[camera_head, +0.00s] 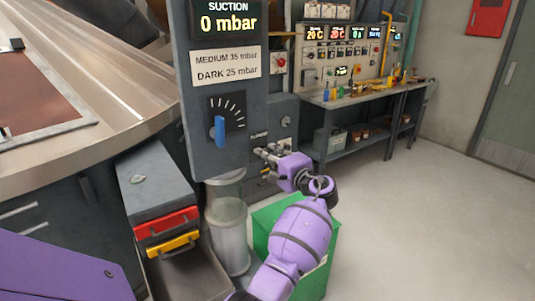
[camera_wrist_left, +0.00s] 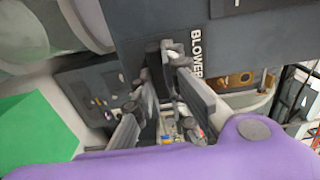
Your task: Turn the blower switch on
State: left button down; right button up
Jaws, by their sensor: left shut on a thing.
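The blower switch (camera_wrist_left: 174,49) sits beside the white BLOWER label (camera_wrist_left: 195,54) on a dark grey panel in the left wrist view. My left gripper (camera_wrist_left: 165,58) is shut on it, with the fingertips close around its small lever. In the head view the same left gripper (camera_head: 264,153) is at the lower front of the grey control box (camera_head: 268,118), just below a small label. There the fingers hide the switch, and its on or off position cannot be told. My right gripper is not in view.
A suction display (camera_head: 228,22) reads 0 mbar, above a blue knob (camera_head: 220,130) on a dial. A clear cylinder (camera_head: 228,235) and a green bin (camera_head: 325,262) stand below the box. A bench (camera_head: 345,103) with instruments is behind. The floor at right is clear.

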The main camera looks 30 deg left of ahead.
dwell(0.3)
pick_arm(q)
jog(key=c, duration=1.8)
grip_release()
jog(key=shift+o, duration=0.2)
jog(key=v, duration=1.2)
